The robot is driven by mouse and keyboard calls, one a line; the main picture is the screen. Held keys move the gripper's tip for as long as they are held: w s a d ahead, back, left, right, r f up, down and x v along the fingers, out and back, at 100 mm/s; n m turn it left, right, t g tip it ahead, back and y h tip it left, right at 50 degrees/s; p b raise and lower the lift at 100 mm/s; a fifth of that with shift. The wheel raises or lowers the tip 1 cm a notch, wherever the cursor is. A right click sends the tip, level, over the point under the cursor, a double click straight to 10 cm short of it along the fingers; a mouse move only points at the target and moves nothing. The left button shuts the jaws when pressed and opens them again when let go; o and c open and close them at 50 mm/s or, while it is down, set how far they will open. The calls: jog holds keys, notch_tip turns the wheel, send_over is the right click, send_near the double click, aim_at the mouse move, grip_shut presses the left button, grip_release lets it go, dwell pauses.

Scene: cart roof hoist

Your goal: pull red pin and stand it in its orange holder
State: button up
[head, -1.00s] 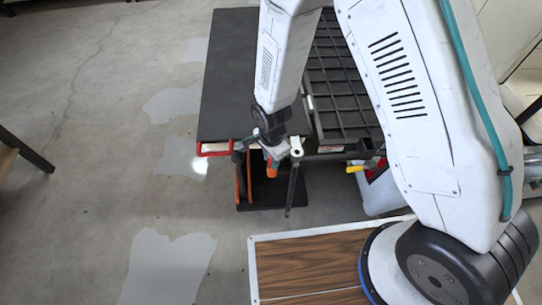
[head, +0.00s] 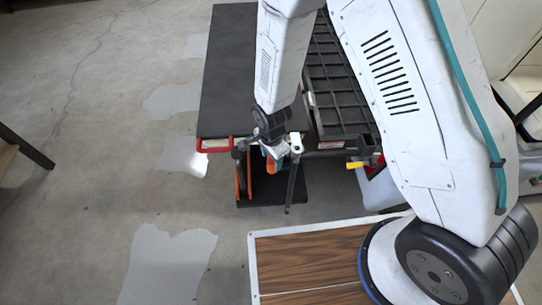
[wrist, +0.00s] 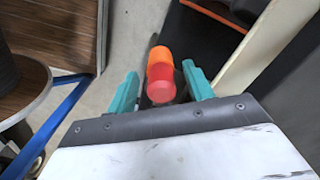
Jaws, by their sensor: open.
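In the wrist view the red pin (wrist: 161,84) shows as a red round end with a short body, between the two teal fingers of my gripper (wrist: 160,70). The fingers are spread, with a gap on each side of the red part. An orange cylinder (wrist: 160,54), which looks like the holder, lies in line with the red part and just beyond it. I cannot tell how far the pin sits inside it. In the head view my gripper (head: 276,153) is low at the cart's front end, and orange (head: 270,166) shows beside it. The red pin is not distinguishable there.
The cart has a dark flat top (head: 232,75) and a black grid rack (head: 340,80). A red handle (head: 214,146) and a yellow handle (head: 355,165) stick out at its front. A wood-topped surface (head: 300,262) stands near my base. Bare floor (head: 90,130) is open at left.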

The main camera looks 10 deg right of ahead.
notch_tip(320, 180, up, 8)
jog(key=shift+f, duration=0.1)
dwell(0.4)
jog(key=c, duration=0.7)
jog(key=shift+w+r+n, duration=0.1)
jog(key=shift+r+n, duration=0.4)
jog(key=shift+n, duration=0.1)
grip_shut()
jog(key=r+n, duration=0.1)
jog(key=n, duration=0.1)
jog(key=shift+d+r+n, duration=0.15)
jog(key=shift+r+n, duration=0.15)
jog(key=shift+r, duration=0.1)
jog(key=shift+f, duration=2.85)
